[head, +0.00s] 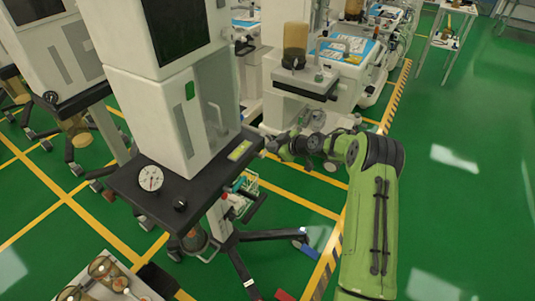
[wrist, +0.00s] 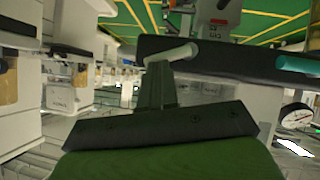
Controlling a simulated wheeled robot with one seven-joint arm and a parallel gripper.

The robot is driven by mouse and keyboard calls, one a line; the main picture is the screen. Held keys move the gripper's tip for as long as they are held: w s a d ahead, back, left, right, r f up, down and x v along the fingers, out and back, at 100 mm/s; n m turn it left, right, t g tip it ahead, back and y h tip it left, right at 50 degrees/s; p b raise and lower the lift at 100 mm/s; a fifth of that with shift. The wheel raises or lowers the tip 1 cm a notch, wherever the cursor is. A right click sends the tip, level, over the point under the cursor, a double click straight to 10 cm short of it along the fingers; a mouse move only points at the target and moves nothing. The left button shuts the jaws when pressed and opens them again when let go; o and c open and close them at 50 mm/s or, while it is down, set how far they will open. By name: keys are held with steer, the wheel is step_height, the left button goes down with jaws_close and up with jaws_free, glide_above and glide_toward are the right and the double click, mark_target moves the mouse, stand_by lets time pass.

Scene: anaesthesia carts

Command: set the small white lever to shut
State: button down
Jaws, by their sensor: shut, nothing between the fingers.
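The small white lever (wrist: 172,53) shows in the wrist view as a short pale rod. It lies nearly sideways, slightly tilted, against the edge of the black shelf (wrist: 225,62). My gripper (wrist: 156,75) is shut and empty, its tips right at the lever's left part; I cannot tell whether they touch it. In the head view my gripper (head: 273,144) is at the right edge of the cart's black shelf (head: 165,197). I cannot make out the lever there.
A teal lever (wrist: 298,66) sticks out farther right along the same shelf edge. A round gauge (head: 150,178) stands on the shelf in the head view. Another cart (head: 315,80) stands close behind my gripper.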

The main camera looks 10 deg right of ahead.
steer(key=shift+w+d+f+m+g+y+b, duration=0.25)
steer(key=shift+w+f+m+g+y+b, duration=0.25)
steer(key=shift+b, duration=0.3)
steer(key=shift+r, duration=0.1)
